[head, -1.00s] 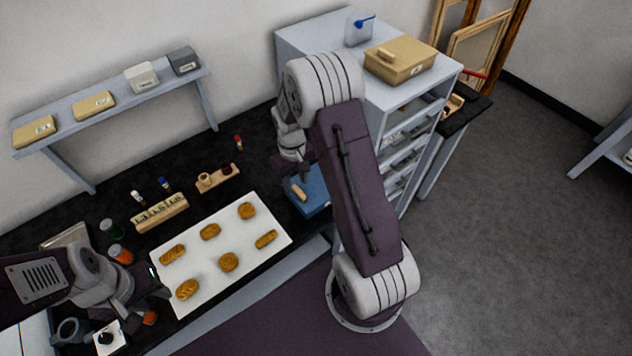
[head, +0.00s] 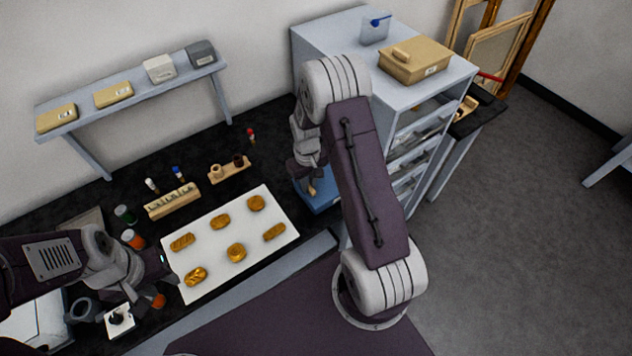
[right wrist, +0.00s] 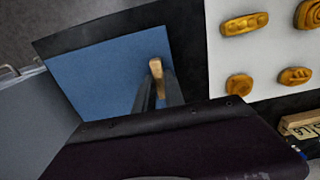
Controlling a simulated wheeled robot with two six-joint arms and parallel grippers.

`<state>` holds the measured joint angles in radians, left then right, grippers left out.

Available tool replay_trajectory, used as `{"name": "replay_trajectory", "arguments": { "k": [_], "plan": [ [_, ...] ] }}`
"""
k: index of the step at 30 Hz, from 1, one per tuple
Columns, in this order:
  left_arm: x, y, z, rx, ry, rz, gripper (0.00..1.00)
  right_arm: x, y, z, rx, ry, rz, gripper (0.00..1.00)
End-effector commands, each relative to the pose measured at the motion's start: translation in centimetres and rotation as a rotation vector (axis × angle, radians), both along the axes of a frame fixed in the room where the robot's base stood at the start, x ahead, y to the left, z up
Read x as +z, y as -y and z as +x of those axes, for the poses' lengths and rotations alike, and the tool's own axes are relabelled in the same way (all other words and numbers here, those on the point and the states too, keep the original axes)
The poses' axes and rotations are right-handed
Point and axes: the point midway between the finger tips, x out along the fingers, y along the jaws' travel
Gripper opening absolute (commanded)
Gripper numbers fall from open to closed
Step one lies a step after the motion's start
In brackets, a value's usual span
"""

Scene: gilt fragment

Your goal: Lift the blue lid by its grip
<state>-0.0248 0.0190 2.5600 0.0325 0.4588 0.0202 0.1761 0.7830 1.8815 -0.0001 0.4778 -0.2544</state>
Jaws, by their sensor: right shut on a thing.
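The blue lid (head: 322,201) is partly hidden behind my right arm at the right end of the dark bench in the head view. Its flat blue top (right wrist: 95,75) fills the middle left of the right wrist view. A small pale wooden grip (right wrist: 156,66) stands on the lid. My right gripper (head: 311,183) points down over the lid and is shut on this grip. I cannot tell whether the lid is clear of what is under it. My left gripper (head: 168,270) is beside the white board's left edge; its fingers are not clear.
A white board (head: 270,205) with several golden ornaments lies left of the lid. A grey drawer cabinet (head: 335,40) with a tan box (head: 415,62) stands close on the right. A wooden holder (head: 229,170) and small bottles stand behind the board.

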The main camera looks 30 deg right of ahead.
Motion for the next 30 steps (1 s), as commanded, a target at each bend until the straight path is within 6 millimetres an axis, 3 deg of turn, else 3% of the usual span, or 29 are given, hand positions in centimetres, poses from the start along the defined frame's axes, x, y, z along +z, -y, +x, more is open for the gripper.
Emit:
{"name": "replay_trajectory", "arguments": {
  "k": [8, 21, 30],
  "plan": [
    [-0.9, 0.0, 0.0, 0.0, 0.0, 0.0, 0.36, 3.8, 0.0, 0.2, 0.0, 0.008, -0.001, 0.0],
    [-2.5, 0.0, 0.0, 0.0, 0.0, 0.0, 0.36, 9.5, 5.5, -7.9, -0.006, 0.004, -0.002, 0.0],
    [-2.6, 0.0, 0.0, 0.0, 0.0, 0.0, 0.36, 10.8, 6.6, -9.6, 0.0, 0.001, 0.0, 0.0]
  ]
}}
